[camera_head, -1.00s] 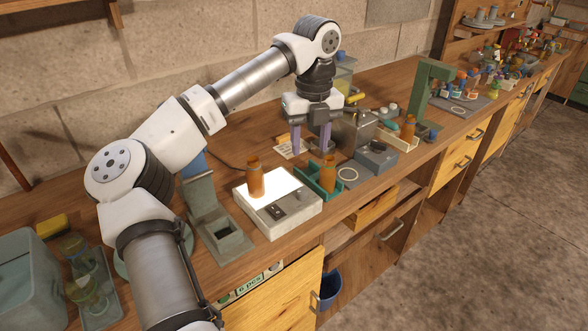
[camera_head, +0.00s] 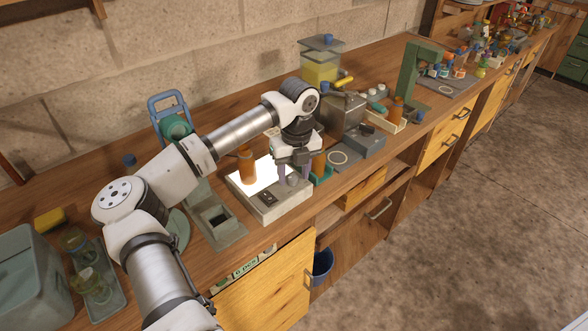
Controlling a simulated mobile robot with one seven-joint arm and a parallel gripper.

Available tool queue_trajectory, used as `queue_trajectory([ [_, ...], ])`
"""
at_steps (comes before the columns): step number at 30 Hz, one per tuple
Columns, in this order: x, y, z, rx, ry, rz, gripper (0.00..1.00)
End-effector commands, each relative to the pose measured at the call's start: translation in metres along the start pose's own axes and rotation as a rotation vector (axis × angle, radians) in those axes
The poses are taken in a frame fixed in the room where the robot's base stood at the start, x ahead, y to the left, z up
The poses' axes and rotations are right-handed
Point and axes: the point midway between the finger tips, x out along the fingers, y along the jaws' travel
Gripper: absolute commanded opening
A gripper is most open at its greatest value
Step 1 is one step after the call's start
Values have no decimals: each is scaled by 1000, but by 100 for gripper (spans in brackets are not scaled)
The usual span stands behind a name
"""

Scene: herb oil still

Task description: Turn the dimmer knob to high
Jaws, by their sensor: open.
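The light box (camera_head: 262,206) is a pale box with a glowing white top, standing near the front edge of the bench. A dark switch (camera_head: 267,198) is on its front strip. The small grey dimmer knob (camera_head: 293,181) is to the right of the switch, partly hidden by my gripper. My gripper (camera_head: 295,176) is open and points down over the right end of the box, with its fingers around or just above the knob. I cannot tell whether they touch it. The knob's pointer and setting are too small to read.
An amber bottle (camera_head: 246,166) stands on the lit top, left of my gripper. Another amber bottle (camera_head: 319,163) stands in a green holder (camera_head: 323,178) close to the right. A grey block with a white ring (camera_head: 338,157) lies farther right. A grey-green stand (camera_head: 216,222) is left of the box.

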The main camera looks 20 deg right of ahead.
Motion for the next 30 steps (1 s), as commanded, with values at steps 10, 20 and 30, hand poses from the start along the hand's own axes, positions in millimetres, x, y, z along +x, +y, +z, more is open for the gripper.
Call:
queue_trajectory([
  [10, 5, 0, 0, 1, 0, 0, 46],
  [20, 5, 0, 0, 1, 0, 0, 5],
  [30, 7, 0, 0, 43, -4, 1, 2],
])
